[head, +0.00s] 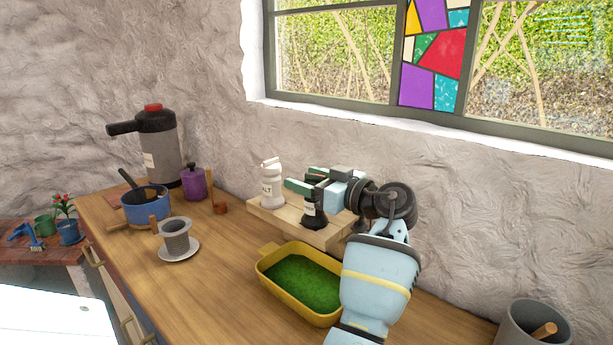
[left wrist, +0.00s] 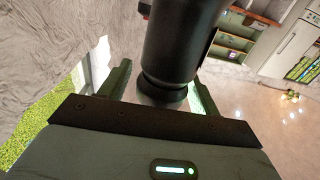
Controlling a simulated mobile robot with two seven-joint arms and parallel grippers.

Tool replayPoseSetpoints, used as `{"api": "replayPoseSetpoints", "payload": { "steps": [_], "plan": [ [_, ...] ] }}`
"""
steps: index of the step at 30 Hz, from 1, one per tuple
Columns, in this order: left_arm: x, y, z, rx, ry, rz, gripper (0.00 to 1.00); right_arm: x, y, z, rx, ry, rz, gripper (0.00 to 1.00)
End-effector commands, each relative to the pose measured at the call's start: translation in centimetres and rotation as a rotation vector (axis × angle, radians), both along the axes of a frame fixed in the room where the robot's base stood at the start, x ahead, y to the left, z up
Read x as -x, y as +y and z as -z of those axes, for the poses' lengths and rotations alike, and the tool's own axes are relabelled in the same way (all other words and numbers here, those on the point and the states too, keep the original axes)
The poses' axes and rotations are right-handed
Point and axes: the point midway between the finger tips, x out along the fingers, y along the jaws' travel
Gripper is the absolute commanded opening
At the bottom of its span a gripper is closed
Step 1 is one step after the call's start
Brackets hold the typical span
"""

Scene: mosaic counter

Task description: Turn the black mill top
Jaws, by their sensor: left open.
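The black mill (head: 314,210) stands upright on a wooden board, its upper part partly hidden by my gripper. My left gripper (head: 307,180) is open at the height of the mill's top, with its green fingers pointing left. In the left wrist view the dark mill (left wrist: 176,48) fills the middle, in front of my left gripper (left wrist: 163,82), with one finger showing on each side. The finger on the right is partly hidden by the mill. I cannot tell whether either finger touches it. My right gripper is not in view.
A white salt mill (head: 271,188) stands left of the black mill on the same board (head: 327,237). A yellow dish (head: 268,272) with green contents is in front. A blue pot (head: 147,208), a grey cup (head: 175,237) and a purple jar (head: 193,183) stand left. The wall is close behind.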

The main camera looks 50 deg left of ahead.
Motion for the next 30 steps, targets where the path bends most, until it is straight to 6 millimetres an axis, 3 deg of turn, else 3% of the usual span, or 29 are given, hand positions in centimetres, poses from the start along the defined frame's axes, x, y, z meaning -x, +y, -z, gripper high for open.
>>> {"api": "replayPoseSetpoints", "payload": {
  "steps": [9, 19, 30],
  "plan": [
    [0.03, 0.24, 0.05, 0.0, 0.0, 0.0, 0.61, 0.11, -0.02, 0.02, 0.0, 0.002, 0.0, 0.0],
    [0.03, 0.21, 0.03, 0.0, 0.0, 0.0, 0.18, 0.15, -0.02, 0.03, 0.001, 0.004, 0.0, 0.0],
    [0.0, 0.21, -0.05, -0.001, -0.002, 0.063, 0.18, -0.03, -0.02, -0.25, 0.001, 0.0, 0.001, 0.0]
  ]
}}
